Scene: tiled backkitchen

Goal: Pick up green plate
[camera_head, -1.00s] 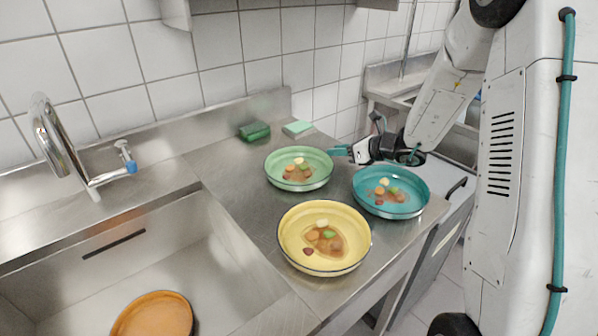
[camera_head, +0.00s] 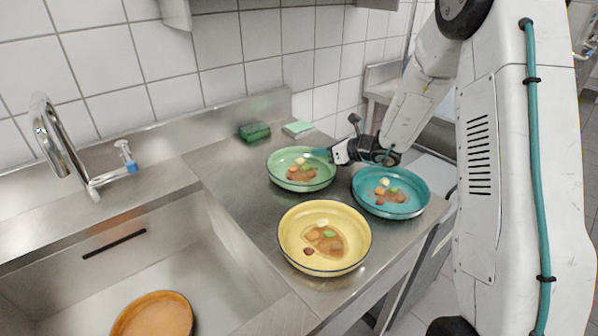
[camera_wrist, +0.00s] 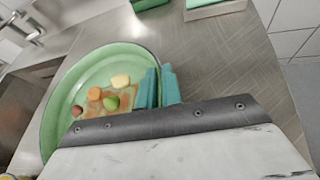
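The green plate (camera_head: 290,183) rests on the steel counter behind the yellow plate, with pieces of food in it. It also fills the left of the wrist view (camera_wrist: 62,105). My gripper (camera_head: 322,153) reaches in from the right at the plate's right rim. In the wrist view its two teal fingers (camera_wrist: 160,86) are close together, one inside the plate and one outside, with the rim between them. They look shut on the rim; the contact itself is partly hidden by the gripper body. The plate looks level on the counter.
A teal plate (camera_head: 407,211) stands close to the right, below my arm, and a yellow plate (camera_head: 324,268) stands in front; both hold food. A green sponge (camera_head: 254,131) and a pale green block (camera_head: 296,128) lie behind. The sink (camera_head: 185,262) with an orange dish (camera_head: 152,318) is at left.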

